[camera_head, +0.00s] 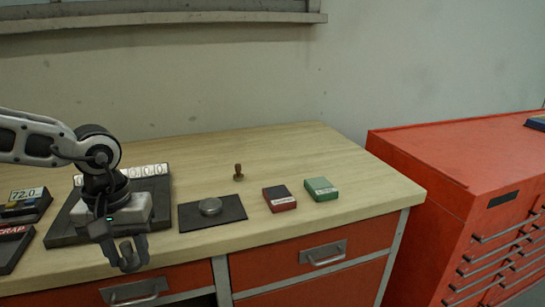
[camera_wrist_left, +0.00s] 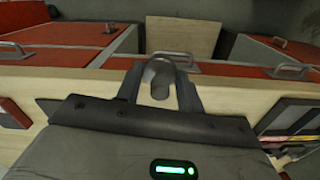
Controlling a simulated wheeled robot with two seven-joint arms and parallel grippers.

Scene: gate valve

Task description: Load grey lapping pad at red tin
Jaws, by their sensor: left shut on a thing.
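My left gripper (camera_head: 128,262) is shut on a small grey piece with a rounded end, which looks like the grey lapping pad (camera_head: 126,251). It holds the pad in front of the bench's front edge, at the left. In the left wrist view the grey pad (camera_wrist_left: 160,80) sits between the two fingers (camera_wrist_left: 160,88). The red tin (camera_head: 279,199), with a dark top and a label, lies on the bench well to the right of the gripper. My right gripper is not in view.
A green tin (camera_head: 321,189) lies right of the red one. A brown knobbed piece (camera_head: 238,172) stands behind them. A metal disc (camera_head: 210,207) rests on a dark mat (camera_head: 237,207). A dark numbered tray (camera_head: 62,232) is under my arm. A red cabinet (camera_head: 430,150) stands at right.

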